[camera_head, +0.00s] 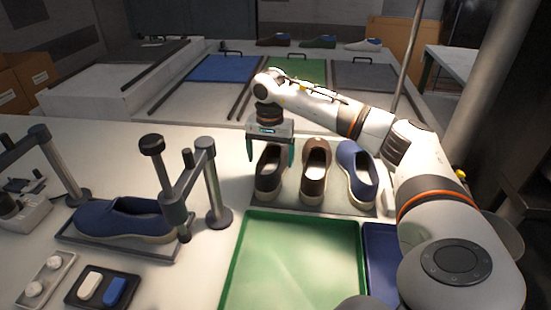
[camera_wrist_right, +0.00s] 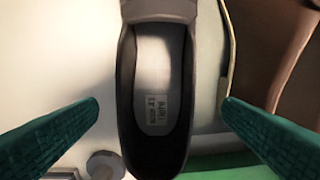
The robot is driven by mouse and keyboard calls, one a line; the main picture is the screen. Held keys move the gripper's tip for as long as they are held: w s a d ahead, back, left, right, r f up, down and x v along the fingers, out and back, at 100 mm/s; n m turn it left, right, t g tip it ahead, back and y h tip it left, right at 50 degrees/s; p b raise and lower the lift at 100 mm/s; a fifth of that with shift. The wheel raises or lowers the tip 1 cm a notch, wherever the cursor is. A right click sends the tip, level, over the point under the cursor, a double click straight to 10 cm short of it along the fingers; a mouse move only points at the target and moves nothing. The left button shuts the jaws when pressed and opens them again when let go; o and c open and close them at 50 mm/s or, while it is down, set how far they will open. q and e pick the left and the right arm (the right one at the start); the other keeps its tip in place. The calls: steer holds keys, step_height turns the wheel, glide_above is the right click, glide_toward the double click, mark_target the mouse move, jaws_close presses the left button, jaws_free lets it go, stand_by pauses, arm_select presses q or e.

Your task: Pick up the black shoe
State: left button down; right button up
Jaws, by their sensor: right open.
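The black shoe (camera_head: 268,172) stands at the left end of a row of shoes on a grey mat (camera_head: 325,203) in the head view. In the right wrist view the dark shoe (camera_wrist_right: 155,130) lies in the middle, its opening and a label inside showing. My right gripper (camera_head: 270,160) is open above the black shoe, pointing down, with one green finger on each side of it. In the wrist view the fingers (camera_wrist_right: 160,105) are apart from the shoe on both sides. My left gripper does not show.
A brown shoe (camera_head: 315,170) and a blue shoe (camera_head: 356,172) stand to the right of the black one. A green tray (camera_head: 232,262) and a blue tray (camera_head: 378,255) lie in front. A fixture with another blue shoe (camera_head: 122,220) stands at the left.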

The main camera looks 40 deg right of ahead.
mark_target(270, 170)
steer(key=f, duration=0.4)
steer(key=f+p, duration=0.1)
steer(key=shift+w+d+f, duration=0.15)
steer(key=shift+w+f, duration=0.1)
steer(key=shift+f, duration=0.15)
steer(key=shift+r, duration=0.1)
steer(key=c, duration=1.3)
